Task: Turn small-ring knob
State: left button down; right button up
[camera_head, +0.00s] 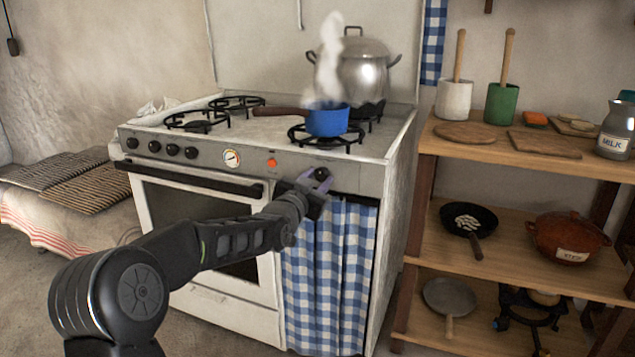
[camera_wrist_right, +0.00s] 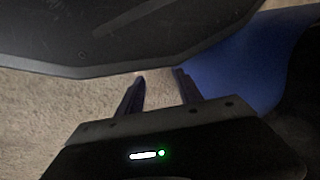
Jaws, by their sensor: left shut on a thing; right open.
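The white stove (camera_head: 205,285) has a grey front panel with several black knobs (camera_head: 172,149) at its left. My left gripper (camera_head: 317,179) reaches the panel's right part, below the front right burner. Its purple fingers are shut on a dark knob (camera_head: 322,173) there, which they partly hide; its turn angle cannot be told. A blue saucepan (camera_head: 327,121) with a brown handle stands on the front right burner, with white steam above it. My right gripper (camera_wrist_right: 160,88) shows only in the right wrist view, open and empty, away from the stove knobs.
A large silver pot (camera_head: 364,75) stands on the back right burner. A blue checked curtain (camera_head: 330,270) hangs below the panel. A wooden shelf (camera_head: 465,150) with boards, pans and jars stands close to the right. A temperature dial (camera_head: 231,157) and orange light (camera_head: 271,163) sit mid-panel.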

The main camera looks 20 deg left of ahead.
pick_arm(q)
jog(key=shift+f, duration=0.15)
jog(key=c, duration=0.9)
grip_release()
jog(key=shift+c, duration=0.2)
jog(key=s+p, duration=0.1)
jog(key=s, duration=0.6)
jog(key=shift+s+d, duration=0.2)
jog(key=shift+s, duration=0.2)
